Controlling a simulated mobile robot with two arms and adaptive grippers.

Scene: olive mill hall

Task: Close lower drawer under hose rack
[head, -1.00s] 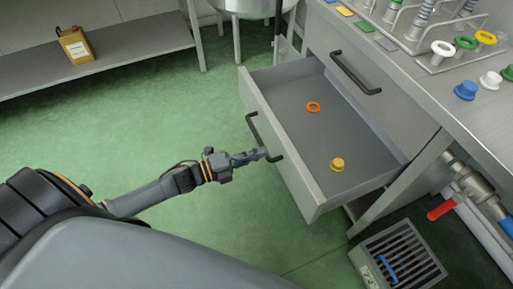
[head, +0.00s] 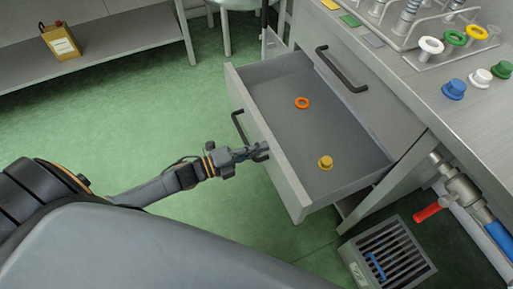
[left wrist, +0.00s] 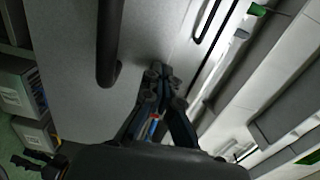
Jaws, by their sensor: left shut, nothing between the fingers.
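The lower drawer (head: 288,185) under the bench stands pulled well open in the head view. Its dark handle (head: 238,127) is on its front panel. An orange ring (head: 302,103) and a yellow cap (head: 325,162) lie inside the drawer. My left gripper (head: 262,151) is shut and empty, at the drawer front just right of the handle's near end. In the left wrist view the handle (left wrist: 109,45) is left of the fingertips (left wrist: 158,70), which are at the grey front panel (left wrist: 148,35); contact is unclear. My right gripper is not in view.
Above is a shut upper drawer with a handle (head: 341,69). The bench top (head: 440,95) carries the hose rack (head: 425,50) and coloured caps. A red-handled valve (head: 428,211) and a slatted crate (head: 385,258) stand at the right. Green floor is clear at left.

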